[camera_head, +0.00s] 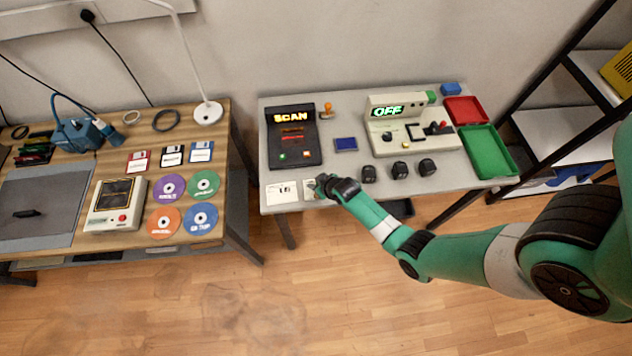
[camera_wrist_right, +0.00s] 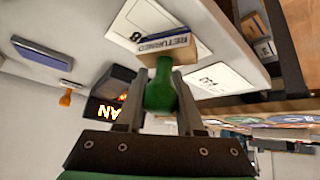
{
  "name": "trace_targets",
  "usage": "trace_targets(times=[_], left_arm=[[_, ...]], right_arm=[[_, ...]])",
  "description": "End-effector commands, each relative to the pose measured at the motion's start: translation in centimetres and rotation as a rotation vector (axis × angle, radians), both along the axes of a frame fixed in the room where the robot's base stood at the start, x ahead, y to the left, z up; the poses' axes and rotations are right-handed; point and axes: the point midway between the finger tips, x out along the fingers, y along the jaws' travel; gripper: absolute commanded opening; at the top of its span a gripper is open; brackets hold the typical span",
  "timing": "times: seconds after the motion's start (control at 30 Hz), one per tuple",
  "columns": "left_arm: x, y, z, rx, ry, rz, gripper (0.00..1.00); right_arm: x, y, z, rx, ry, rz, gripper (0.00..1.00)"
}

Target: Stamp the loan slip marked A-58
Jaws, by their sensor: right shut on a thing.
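My right gripper (camera_head: 318,186) is at the front left of the grey table. In the right wrist view, my right gripper (camera_wrist_right: 160,98) is shut on the green handle of a stamp (camera_wrist_right: 160,90). The stamp's wooden block bears the word "RETURNED". A white slip (camera_wrist_right: 150,18) lies behind the block, with an "8" showing and the rest of its mark hidden. I cannot tell whether the stamp touches it. This slip (camera_head: 308,191) is partly covered by my gripper in the head view. Another white slip (camera_head: 281,194) lies to its left; its mark is too small to read surely.
A blue pad (camera_head: 346,144), an orange-handled stamp (camera_head: 327,111) and a black scanner (camera_head: 292,136) stand behind my gripper. Several black blocks (camera_head: 400,169) stand to its right. A beige device showing "OFF" (camera_head: 411,124) and red and green trays (camera_head: 487,148) are farther right.

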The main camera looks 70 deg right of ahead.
Motion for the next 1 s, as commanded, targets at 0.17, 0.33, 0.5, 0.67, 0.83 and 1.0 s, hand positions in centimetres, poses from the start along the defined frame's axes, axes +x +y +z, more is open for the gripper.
trace_targets(times=[0.17,0.33,0.5,0.67,0.83,1.0], left_arm=[[0.0,0.0,2.3,0.000,0.000,0.000,0.50],[0.0,0.0,3.8,0.000,0.000,0.000,0.50],[0.0,0.0,5.4,0.000,0.000,0.000,0.50],[0.0,0.0,5.7,0.000,0.000,0.000,0.50],[0.0,0.0,5.6,0.000,0.000,0.000,0.50],[0.0,0.0,5.6,0.000,0.000,0.000,0.50]], right_arm=[[0.1,0.0,2.4,-0.001,-0.002,0.000,0.01],[0.1,0.0,4.0,-0.001,-0.003,0.000,0.01],[0.1,0.0,5.6,-0.001,-0.003,0.000,0.01],[0.1,0.0,5.9,-0.001,-0.003,0.000,0.01],[0.1,0.0,5.8,-0.001,-0.003,0.000,0.01],[0.1,0.0,5.8,-0.001,-0.003,0.000,0.01]])
